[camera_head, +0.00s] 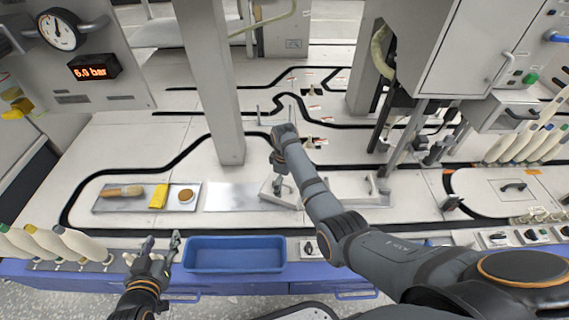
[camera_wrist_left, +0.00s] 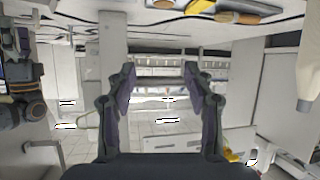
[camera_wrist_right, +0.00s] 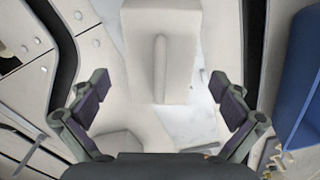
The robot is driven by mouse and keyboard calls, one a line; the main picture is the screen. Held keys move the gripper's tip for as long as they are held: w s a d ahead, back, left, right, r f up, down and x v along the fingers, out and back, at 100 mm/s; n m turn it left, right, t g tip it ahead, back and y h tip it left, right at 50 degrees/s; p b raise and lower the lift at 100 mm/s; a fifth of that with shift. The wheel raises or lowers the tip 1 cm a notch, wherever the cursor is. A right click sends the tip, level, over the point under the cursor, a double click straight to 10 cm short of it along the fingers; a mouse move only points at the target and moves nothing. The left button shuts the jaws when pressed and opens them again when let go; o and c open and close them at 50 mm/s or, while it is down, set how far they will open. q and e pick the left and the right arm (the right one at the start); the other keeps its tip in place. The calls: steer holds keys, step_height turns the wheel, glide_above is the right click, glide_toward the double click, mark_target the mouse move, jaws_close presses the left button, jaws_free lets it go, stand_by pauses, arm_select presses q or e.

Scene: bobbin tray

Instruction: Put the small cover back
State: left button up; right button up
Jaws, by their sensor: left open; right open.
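The small cover (camera_head: 270,193), a pale grey block, lies on the pale metal work surface below my right gripper (camera_head: 281,182), partly hidden by it in the head view. In the right wrist view the cover (camera_wrist_right: 182,75) has a raised bar handle on top. The bar lies ahead of the right gripper (camera_wrist_right: 158,88), roughly in line with the gap between its open fingers; contact is not visible. My left gripper (camera_head: 160,248) is open and empty, left of the blue bin. In the left wrist view the left gripper (camera_wrist_left: 160,85) has nothing between its fingers.
A blue bin (camera_head: 235,241) stands at the front edge. A tray (camera_head: 172,205) holds a brush (camera_head: 122,191), a yellow item (camera_head: 159,196) and a round brown item (camera_head: 186,196). A grey column (camera_head: 215,90) rises behind. Pale bobbins (camera_head: 50,242) stand at left.

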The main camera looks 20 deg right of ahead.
mark_target(284, 183)
step_height(284, 183, up, 3)
steer(key=shift+f+p, duration=0.1)
steer(key=shift+p, duration=0.5)
steer(key=shift+r+p, duration=0.3)
steer(key=shift+r, duration=0.25)
step_height(284, 183, up, 5)
steer(key=shift+f+p, duration=0.2)
steer(key=shift+p, duration=0.75)
arm_select(q)
steer(key=s+f+g, duration=0.8)
steer(key=s+f, duration=0.1)
steer(key=s, duration=0.4)
steer(key=shift+d+f+g, duration=0.2)
steer(key=shift+f+g, duration=0.05)
steer(key=shift+g, duration=0.15)
arm_select(e)
steer(key=shift+r, duration=0.25)
arm_select(q)
steer(key=shift+s, duration=0.1)
arm_select(e)
steer(key=shift+f, duration=0.1)
